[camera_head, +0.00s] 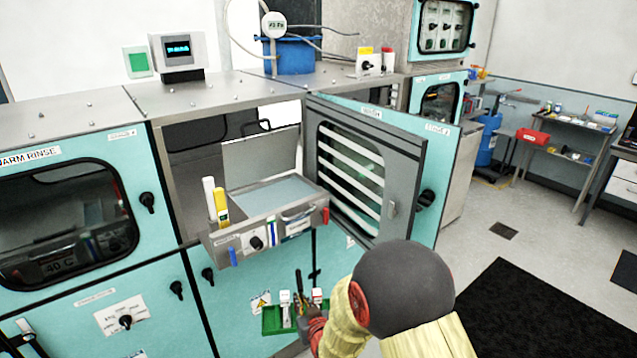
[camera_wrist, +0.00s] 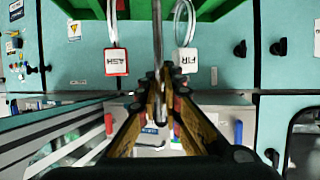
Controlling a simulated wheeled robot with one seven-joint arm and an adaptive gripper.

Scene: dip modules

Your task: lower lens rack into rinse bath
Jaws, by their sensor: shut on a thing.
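My gripper (camera_wrist: 158,78) is shut on a thin grey upright bar (camera_wrist: 157,38) in the wrist view. The bar runs toward a green tray (camera_wrist: 75,4), also seen low in front of the machine in the head view (camera_head: 270,322). I cannot tell how much of a lens rack hangs from the bar. Two tags on wire loops, ASH (camera_wrist: 116,62) and FIR (camera_wrist: 185,60), flank the bar. In the head view my gripper (camera_head: 306,308) is partly hidden by my arm. A pulled-out bath (camera_head: 275,195) with pale liquid is above and behind it; its label is unreadable.
A grey door (camera_head: 412,185) stands open right of the bath. A white and a yellow cylinder (camera_head: 221,205) stand at the bath's left front. Red (camera_head: 326,216) and blue (camera_head: 233,257) tabs stick out at its front. A closed module marked WARM RINSE (camera_head: 30,157) is at left.

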